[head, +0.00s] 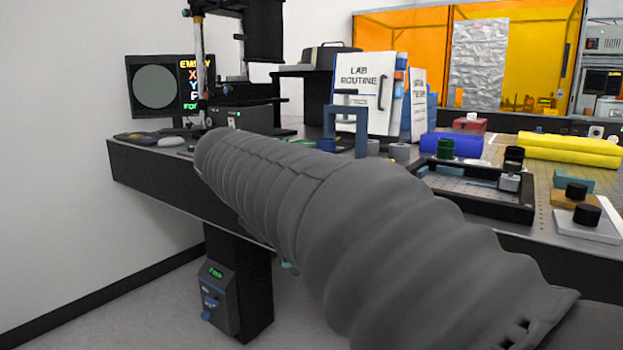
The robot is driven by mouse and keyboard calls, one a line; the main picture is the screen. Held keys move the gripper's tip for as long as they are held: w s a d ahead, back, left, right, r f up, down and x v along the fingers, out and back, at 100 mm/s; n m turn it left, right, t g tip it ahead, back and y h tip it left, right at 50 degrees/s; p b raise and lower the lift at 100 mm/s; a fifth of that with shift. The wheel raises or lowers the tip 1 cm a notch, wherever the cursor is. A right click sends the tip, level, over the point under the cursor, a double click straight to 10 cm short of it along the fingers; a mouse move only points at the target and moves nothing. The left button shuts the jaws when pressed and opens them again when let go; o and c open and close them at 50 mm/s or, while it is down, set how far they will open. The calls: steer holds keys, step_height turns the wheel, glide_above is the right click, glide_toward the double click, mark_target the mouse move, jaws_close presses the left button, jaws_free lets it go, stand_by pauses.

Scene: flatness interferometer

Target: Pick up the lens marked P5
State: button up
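No lens with a readable P5 mark shows in the head view. Small flat round pieces (171,141) lie at the left end of the dark bench (150,165), too small for any marking to be read. My arm, in a grey ribbed sleeve, stretches from the lower right to the bench's left part and covers much of the bench front. My gripper is not visible; the far end of the sleeve is by the small pieces, and what lies behind it is hidden.
A round-screen monitor (155,87) and a tall instrument stand (199,70) stand at the back left. A blue frame (346,121) and white binders (364,93) are mid-bench. A black tray (480,204) and yellow rolls (570,150) are at the right.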

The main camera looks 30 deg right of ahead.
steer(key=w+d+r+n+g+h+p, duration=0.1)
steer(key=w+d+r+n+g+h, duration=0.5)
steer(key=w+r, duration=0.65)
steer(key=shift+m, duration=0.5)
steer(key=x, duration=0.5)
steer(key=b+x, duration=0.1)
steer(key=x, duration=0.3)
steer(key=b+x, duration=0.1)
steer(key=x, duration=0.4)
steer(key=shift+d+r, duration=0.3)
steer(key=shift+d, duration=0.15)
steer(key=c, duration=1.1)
